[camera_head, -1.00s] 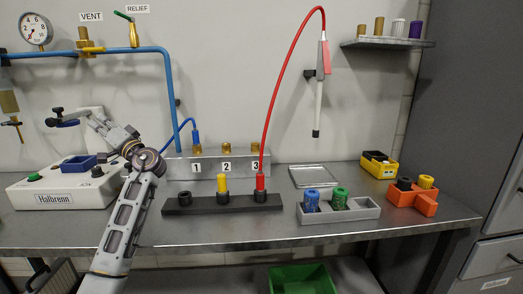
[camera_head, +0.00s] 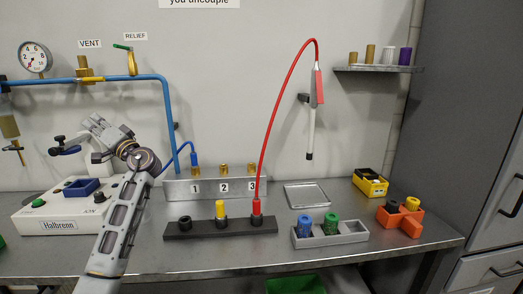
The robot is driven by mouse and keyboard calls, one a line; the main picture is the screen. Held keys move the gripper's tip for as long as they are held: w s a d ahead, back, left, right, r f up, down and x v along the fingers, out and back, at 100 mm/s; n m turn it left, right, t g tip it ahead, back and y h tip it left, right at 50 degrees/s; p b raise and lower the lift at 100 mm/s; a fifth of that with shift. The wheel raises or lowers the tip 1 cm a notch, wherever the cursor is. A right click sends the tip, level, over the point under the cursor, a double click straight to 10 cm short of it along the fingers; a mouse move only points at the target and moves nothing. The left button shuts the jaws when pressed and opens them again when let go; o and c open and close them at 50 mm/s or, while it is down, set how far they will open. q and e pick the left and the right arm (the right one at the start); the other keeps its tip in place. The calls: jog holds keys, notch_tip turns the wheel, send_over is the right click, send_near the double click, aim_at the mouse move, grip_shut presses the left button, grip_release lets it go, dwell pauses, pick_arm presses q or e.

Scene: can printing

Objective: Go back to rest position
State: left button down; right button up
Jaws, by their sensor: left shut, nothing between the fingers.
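My left arm comes in from the lower left. My left gripper (camera_head: 92,122) is shut and empty, in the air above the white Halbrenn machine (camera_head: 60,222). It looks clear of the machine, the blue block (camera_head: 82,187) on it and the dark blue handled part (camera_head: 66,149) behind. My wrist hides part of the machine's right side and of the wall. My right gripper is not in view.
A black rack (camera_head: 190,233) holds several coloured plugs. A red hose (camera_head: 270,115) arcs above the numbered block (camera_head: 212,186). To the right are a grey tray (camera_head: 345,236), an orange holder (camera_head: 408,220) and a yellow bin (camera_head: 370,184). A blue pipe (camera_head: 168,110) runs along the wall.

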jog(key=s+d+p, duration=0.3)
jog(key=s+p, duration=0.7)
jog(key=p, duration=0.1)
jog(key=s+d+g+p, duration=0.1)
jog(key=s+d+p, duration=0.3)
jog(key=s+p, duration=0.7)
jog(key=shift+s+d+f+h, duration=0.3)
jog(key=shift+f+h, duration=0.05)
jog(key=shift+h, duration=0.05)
